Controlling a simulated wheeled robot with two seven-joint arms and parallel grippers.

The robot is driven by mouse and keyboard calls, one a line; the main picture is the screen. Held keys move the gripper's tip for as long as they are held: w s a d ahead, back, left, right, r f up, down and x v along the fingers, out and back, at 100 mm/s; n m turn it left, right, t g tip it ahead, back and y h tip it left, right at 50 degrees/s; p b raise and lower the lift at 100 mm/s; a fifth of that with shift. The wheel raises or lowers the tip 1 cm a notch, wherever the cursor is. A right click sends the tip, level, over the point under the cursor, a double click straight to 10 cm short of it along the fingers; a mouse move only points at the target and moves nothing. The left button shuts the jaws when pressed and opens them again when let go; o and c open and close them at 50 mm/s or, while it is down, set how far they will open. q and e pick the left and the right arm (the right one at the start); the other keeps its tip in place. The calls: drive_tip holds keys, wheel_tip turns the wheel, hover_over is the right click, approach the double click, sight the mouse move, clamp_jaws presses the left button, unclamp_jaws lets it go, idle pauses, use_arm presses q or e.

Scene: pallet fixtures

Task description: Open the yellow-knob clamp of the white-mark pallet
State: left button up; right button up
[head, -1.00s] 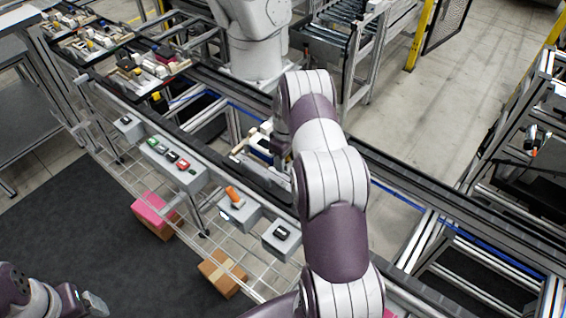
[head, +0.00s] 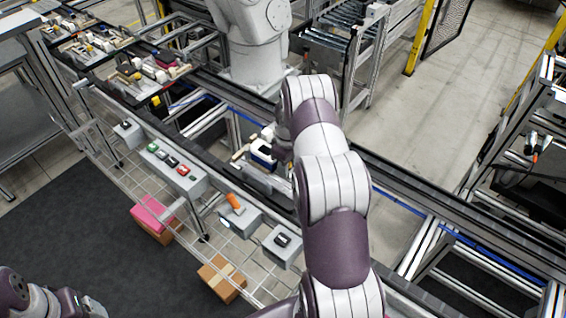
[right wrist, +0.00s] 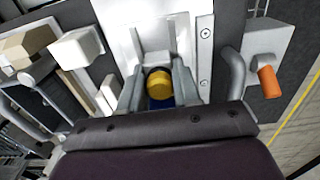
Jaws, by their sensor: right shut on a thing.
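The yellow knob (right wrist: 159,83) sits between the two grey fingers of my right gripper (right wrist: 157,72) in the right wrist view. The fingers are shut on it from both sides. A white clamp body or plate (right wrist: 140,20) lies just beyond the fingertips. The pallet (head: 262,152) under my right arm shows only in part in the head view, with white and dark blue parts. My right arm hides the rest and the gripper. I cannot make out the white mark. My left gripper (head: 72,302) is at the bottom left edge, its jaws unclear.
An orange knob (right wrist: 268,82) on a grey bracket is right of my gripper, with a bent grey bar between. Wooden and white blocks (right wrist: 76,47) lie at left. Other loaded pallets (head: 150,70) stand up the conveyor. Button boxes (head: 172,163) line its near side.

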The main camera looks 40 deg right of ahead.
drive_tip(key=shift+s+d+r+p, duration=0.15)
drive_tip(key=shift+s+d, duration=0.1)
drive_tip(key=shift+s, duration=0.25)
drive_tip(key=shift+s+d+r+p, duration=0.1)
drive_tip(key=shift+s+d+p, duration=0.1)
drive_tip(key=shift+s, duration=0.3)
drive_tip(key=o, duration=0.7)
drive_tip(key=shift+o, duration=0.6)
drive_tip(key=shift+a, duration=0.1)
drive_tip(key=shift+s+f, duration=0.1)
drive_tip(key=shift+f, duration=0.05)
wheel_tip(320, 180, up, 8)
drive_tip(key=p, duration=0.5)
